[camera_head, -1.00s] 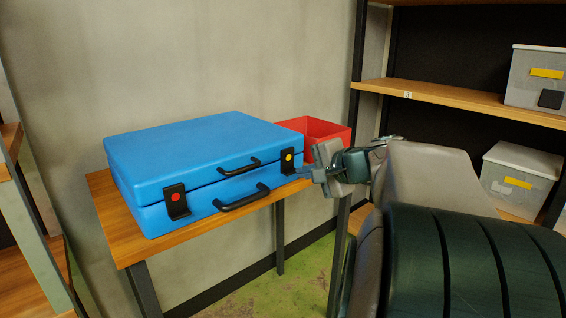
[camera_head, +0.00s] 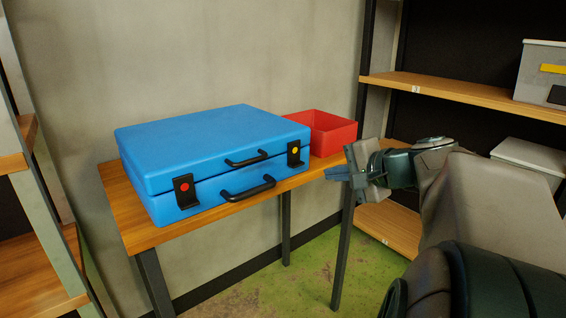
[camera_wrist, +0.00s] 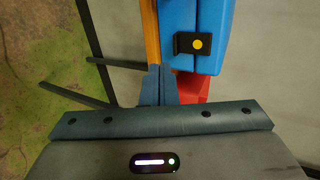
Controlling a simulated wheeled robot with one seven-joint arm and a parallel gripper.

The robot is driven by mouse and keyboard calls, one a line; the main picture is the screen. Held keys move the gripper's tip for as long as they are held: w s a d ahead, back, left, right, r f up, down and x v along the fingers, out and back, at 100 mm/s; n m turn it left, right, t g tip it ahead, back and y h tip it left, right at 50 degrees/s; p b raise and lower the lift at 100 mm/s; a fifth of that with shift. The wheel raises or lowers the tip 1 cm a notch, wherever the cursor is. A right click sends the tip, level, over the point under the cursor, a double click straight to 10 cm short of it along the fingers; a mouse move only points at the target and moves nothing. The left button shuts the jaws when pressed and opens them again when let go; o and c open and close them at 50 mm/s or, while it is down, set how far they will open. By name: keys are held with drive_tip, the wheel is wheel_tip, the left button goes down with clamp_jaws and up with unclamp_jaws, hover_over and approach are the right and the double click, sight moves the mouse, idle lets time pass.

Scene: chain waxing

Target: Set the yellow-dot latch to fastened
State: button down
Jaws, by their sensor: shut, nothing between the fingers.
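A blue case (camera_head: 215,150) lies closed on a wooden table. Its front carries a black latch with a yellow dot (camera_head: 295,153) at the right and a black latch with a red dot (camera_head: 185,190) at the left. The yellow-dot latch also shows in the wrist view (camera_wrist: 190,44), flat against the case front across the lid seam. My gripper (camera_head: 328,174) is shut and empty, to the right of the yellow-dot latch and apart from it. In the wrist view its fingertips (camera_wrist: 157,70) are together, below and left of the latch.
A red open bin (camera_head: 335,135) stands behind the case's right end. Two black handles (camera_head: 248,191) stick out from the case front between the latches. Shelving stands at both sides. The floor before the table (camera_head: 145,237) is clear.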

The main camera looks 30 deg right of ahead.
drive_tip(key=s+d+p, duration=0.1)
drive_tip(key=s, duration=0.5)
drive_tip(key=shift+s+d, duration=0.25)
drive_tip(key=shift+d, duration=0.15)
